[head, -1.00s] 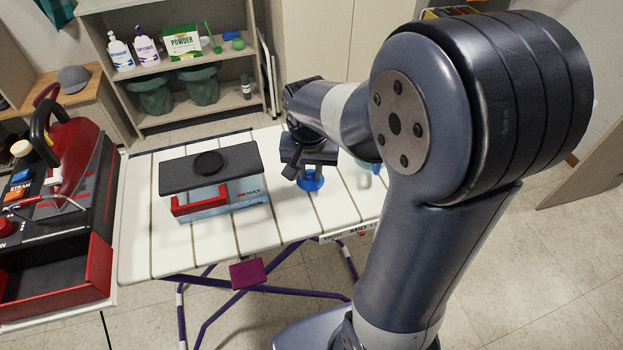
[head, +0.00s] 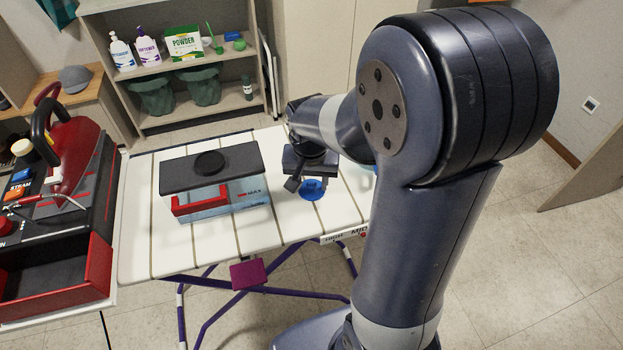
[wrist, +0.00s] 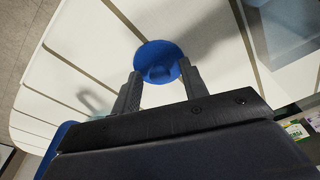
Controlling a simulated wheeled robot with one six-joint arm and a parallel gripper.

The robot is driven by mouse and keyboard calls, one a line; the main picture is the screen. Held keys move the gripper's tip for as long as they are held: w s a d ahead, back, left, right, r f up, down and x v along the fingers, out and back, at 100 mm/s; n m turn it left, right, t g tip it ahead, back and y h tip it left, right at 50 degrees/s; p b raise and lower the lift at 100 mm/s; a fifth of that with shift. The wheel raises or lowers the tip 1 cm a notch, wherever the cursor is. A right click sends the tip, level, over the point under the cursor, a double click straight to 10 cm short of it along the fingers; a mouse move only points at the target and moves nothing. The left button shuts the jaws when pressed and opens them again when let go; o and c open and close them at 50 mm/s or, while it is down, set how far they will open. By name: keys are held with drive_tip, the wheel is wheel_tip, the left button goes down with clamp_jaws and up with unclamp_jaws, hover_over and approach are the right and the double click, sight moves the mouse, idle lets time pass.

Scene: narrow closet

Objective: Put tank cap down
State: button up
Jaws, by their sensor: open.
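The tank cap is a round blue disc with a raised grip. In the head view the cap (head: 313,190) lies on the white slatted ironing board (head: 225,232), right of the water tank. In the wrist view the cap (wrist: 158,62) lies flat on the board, just beyond my fingertips. My gripper (head: 302,180) is just above the cap, pointing down. In the wrist view its two fingers (wrist: 158,88) are apart, one to each side of the cap's near edge. The gripper is open. I cannot tell whether a finger touches the cap.
The clear water tank (head: 232,202) with a dark lid (head: 210,168) and red frame stands left of my gripper. A red and black steam iron station (head: 68,190) is at far left. A shelf with bottles (head: 185,60) stands behind. The board's front left is clear.

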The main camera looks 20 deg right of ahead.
sight(312, 182)
drive_tip(key=shift+r, duration=0.1)
wheel_tip(312, 182, up, 12)
drive_tip(key=s+p, duration=0.1)
drive_tip(key=shift+s+a, duration=0.35)
drive_tip(key=f, duration=0.4)
drive_tip(key=w+f, duration=0.1)
drive_tip(key=f, duration=0.3)
drive_tip(key=f+b, duration=0.1)
drive_tip(key=f, duration=0.3)
drive_tip(key=shift+w+d+f, duration=0.25)
drive_tip(key=shift+w+d, duration=0.05)
drive_tip(key=shift+d, duration=0.05)
wheel_tip(312, 182, up, 2)
drive_tip(key=shift+w+r, duration=0.1)
drive_tip(key=shift+r, duration=0.75)
